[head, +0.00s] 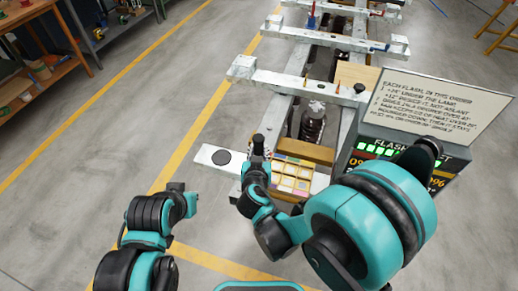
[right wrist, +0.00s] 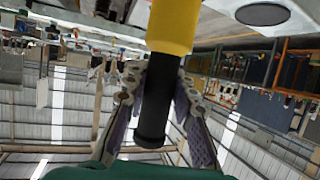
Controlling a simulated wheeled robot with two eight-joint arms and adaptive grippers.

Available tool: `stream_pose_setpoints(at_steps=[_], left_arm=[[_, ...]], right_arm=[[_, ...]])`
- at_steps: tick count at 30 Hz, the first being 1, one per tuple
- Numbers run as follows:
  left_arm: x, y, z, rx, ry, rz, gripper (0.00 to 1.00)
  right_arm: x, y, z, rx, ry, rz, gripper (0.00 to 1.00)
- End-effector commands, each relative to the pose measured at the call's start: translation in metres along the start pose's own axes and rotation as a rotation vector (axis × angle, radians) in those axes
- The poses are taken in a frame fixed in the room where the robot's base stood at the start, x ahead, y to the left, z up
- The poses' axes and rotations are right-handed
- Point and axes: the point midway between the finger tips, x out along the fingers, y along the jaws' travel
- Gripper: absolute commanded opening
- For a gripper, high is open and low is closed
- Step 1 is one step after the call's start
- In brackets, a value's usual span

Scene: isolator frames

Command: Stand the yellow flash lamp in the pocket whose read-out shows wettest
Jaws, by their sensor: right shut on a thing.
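In the right wrist view, my right gripper (right wrist: 155,75) is shut on the black part of the yellow flash lamp (right wrist: 172,28). Its yellow part runs out of the top edge of that view. In the head view, my right gripper (head: 257,158) is at the near end of the frame; a black end shows there, but the yellow part is not clear. A box with a lit read-out (head: 362,161) has green bars and orange figures, partly hidden by my right arm. I cannot make out the pockets. My left gripper (head: 183,198) is left of the frame, apart from it; its jaws are unclear.
A white bar (head: 211,156) with a black disc (head: 221,158) lies left of my right gripper. A tray of pale squares (head: 291,178) is just right of it. A printed board (head: 440,105) tops the read-out box. Floor to the left is clear; shelves (head: 40,75) stand far left.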

Motion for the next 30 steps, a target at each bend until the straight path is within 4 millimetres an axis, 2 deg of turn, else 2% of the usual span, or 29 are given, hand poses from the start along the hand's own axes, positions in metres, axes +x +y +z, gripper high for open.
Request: stream_pose_setpoints(at_steps=[8,9,11,12,23,26,30], left_arm=[[0.001,0.000,0.001,0.000,0.000,0.000,0.00],[0.002,0.000,0.001,0.000,0.000,0.000,0.00],[0.001,0.000,0.001,0.000,0.000,0.000,0.00],[0.001,0.000,0.000,0.000,0.000,0.000,0.00],[-0.003,0.000,-0.002,0.000,0.000,0.000,0.00],[-0.006,0.000,-0.005,0.000,0.000,0.000,0.00],[-0.014,0.000,-0.010,0.000,0.000,0.000,0.00]], right_arm=[[0.000,0.000,0.001,-0.002,0.002,-0.001,0.00],[0.001,0.000,0.002,0.000,0.000,0.000,0.28],[0.000,0.000,0.001,0.000,0.000,0.000,0.44],[0.000,0.000,0.001,0.000,0.000,0.000,0.46],[-0.002,0.000,-0.004,0.000,0.000,0.000,0.46],[-0.017,-0.001,-0.003,-0.002,0.000,-0.004,0.46],[-0.047,-0.001,-0.004,-0.003,0.000,-0.005,0.46]])
